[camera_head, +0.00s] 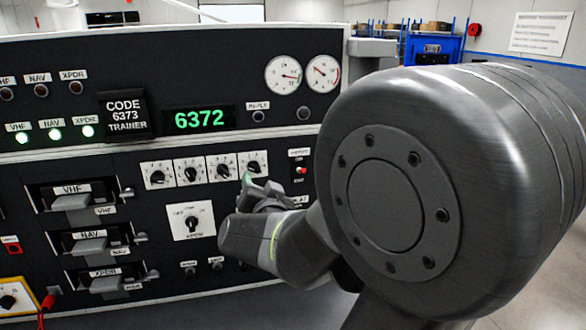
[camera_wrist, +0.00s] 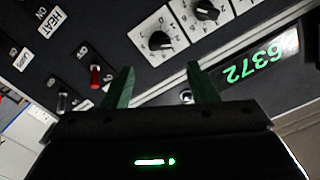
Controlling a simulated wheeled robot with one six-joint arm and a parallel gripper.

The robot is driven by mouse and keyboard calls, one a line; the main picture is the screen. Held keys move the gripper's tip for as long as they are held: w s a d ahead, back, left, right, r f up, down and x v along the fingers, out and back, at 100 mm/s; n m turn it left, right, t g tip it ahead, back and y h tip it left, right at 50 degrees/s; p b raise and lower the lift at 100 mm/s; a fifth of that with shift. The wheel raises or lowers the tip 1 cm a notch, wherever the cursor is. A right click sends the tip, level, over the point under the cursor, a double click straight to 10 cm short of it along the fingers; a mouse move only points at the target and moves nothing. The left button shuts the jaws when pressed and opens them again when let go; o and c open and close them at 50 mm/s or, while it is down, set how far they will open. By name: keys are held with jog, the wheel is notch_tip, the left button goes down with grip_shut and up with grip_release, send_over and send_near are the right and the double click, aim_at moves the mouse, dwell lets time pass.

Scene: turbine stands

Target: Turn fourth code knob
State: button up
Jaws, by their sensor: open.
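The row of code knobs sits under the green display (camera_head: 199,119), which reads 6372. The fourth code knob (camera_head: 253,166) is the rightmost, a black knob on a white dial plate. In the wrist view the nearest knob, which appears to be the fourth (camera_wrist: 160,40), lies just beyond the fingertips, roughly between them. My gripper (camera_head: 247,182) is just below the fourth knob in the head view. In the wrist view my gripper (camera_wrist: 161,72) has its two green fingers spread with nothing between them. They look apart from the knob.
A red switch (camera_wrist: 95,76) is left of the fingers in the wrist view. A lower knob (camera_head: 193,222) and several drawer-like modules with handles (camera_head: 75,202) are to the left of my arm. My arm hides the panel's lower right.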

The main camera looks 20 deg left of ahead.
aim_at(255, 169)
jog(key=p+x, duration=0.1)
jog(key=x, duration=0.7)
jog(key=shift+w+a+p, duration=0.2)
jog(key=shift+w+p, duration=0.05)
jog(key=shift+p, duration=0.05)
jog(key=c, duration=1)
